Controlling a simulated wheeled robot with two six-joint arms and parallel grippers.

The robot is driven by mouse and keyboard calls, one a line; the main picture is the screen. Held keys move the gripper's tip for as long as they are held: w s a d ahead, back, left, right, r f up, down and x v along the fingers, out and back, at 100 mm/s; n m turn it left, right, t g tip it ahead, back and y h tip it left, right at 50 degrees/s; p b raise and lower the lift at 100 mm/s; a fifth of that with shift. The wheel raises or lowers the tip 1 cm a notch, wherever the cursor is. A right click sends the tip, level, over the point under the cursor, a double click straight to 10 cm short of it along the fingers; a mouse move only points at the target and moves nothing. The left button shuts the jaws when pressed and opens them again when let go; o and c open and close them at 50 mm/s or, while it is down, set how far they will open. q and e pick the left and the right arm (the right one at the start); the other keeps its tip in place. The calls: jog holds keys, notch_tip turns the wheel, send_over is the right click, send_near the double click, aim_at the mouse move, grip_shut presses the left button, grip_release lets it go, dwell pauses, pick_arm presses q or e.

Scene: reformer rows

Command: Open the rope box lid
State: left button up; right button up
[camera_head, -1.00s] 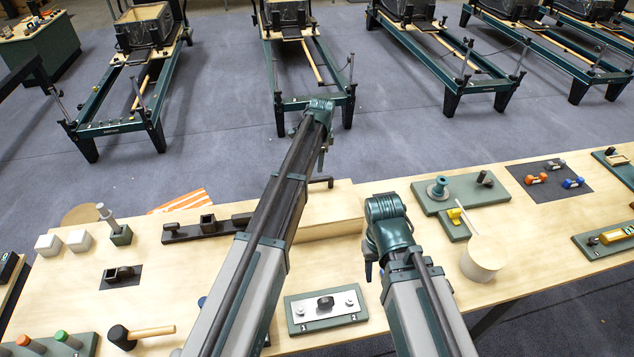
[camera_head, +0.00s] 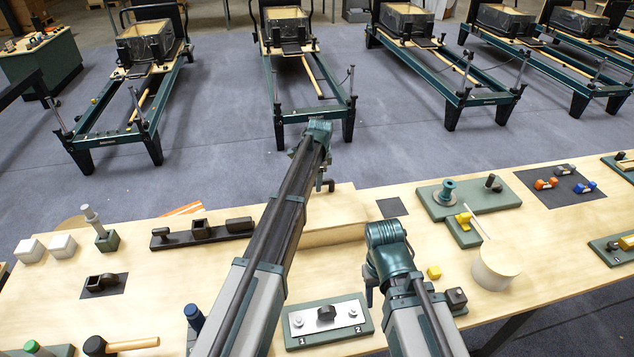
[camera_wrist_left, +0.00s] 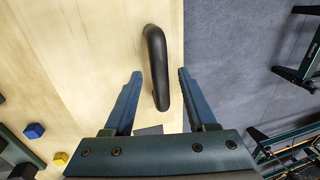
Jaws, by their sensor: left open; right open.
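The rope box (camera_head: 335,226) is a pale wooden box at the far edge of the bench, partly hidden behind my left arm. Its lid looks shut. A black bar handle (camera_wrist_left: 157,68) on the lid runs lengthwise in the left wrist view, between the open fingers of my left gripper (camera_wrist_left: 160,74), with a gap on both sides. The handle's end (camera_head: 329,185) also shows in the head view, beside my left gripper (camera_head: 322,178), whose fingers are mostly hidden there. My right gripper (camera_head: 369,288) hangs low over the bench right of the box, mostly hidden by its arm.
A black-handled plate marked 1 and 2 (camera_head: 326,322) lies in front of the box. A dark rail (camera_head: 203,233) lies to its left. Reformers stand beyond the bench.

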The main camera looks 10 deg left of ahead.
pick_arm(q)
jog(key=shift+c, duration=0.4)
grip_shut()
dwell(0.9)
